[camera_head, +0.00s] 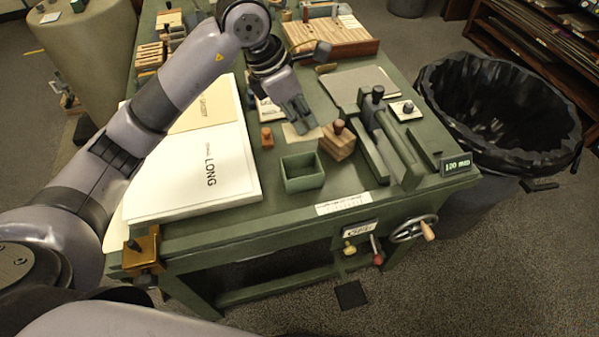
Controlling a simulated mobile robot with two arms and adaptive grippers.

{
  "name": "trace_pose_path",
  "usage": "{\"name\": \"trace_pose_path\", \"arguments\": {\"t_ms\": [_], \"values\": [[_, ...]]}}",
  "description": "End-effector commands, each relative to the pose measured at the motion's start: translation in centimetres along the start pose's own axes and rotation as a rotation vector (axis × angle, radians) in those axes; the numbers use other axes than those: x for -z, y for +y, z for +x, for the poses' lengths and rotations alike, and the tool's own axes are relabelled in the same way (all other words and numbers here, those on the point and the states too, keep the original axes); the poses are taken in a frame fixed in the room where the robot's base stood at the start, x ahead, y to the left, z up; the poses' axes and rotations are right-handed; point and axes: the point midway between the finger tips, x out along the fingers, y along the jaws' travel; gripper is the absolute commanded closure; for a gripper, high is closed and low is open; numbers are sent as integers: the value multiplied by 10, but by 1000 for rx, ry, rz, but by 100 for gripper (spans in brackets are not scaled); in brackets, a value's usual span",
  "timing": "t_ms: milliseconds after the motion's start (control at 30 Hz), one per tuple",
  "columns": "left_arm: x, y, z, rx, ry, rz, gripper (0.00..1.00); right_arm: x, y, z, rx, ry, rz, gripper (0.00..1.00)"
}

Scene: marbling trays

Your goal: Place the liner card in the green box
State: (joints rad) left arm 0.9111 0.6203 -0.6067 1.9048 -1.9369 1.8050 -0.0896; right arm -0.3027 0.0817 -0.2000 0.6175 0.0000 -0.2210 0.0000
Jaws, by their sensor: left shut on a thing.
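The liner card appears as a cream card (292,138) at the fingertips of my left gripper (300,122), in the middle of the green workbench. The gripper is shut on it and points down; the fingers hide part of the card. I cannot tell if the card is lifted clear of the bench top. The small open green box (303,184) stands just in front of the card, nearer the bench's front edge. It looks empty inside. My right gripper is out of view.
A wooden block with a knob (337,143) stands right of the card, and a small orange-brown stamp (267,138) stands left. A green clamp-like press (395,135) lies farther right. Large paper sheets (195,170) cover the bench's left. A black-lined bin (500,110) stands at right.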

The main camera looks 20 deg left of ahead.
Motion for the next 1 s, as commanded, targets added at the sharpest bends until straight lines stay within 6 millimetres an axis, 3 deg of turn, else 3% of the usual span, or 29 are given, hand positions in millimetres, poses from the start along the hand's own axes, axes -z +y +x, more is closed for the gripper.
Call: {"name": "trace_pose_path", "arguments": {"t_ms": [133,400,633,1000], "values": [[18,-1,40,6,5,-3,100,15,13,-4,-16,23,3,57],[41,0,98,3,3,-2,100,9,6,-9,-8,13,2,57],[48,0,115,1,0,1,100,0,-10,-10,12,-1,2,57],[63,0,153,0,-1,1,100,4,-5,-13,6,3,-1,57]]}}
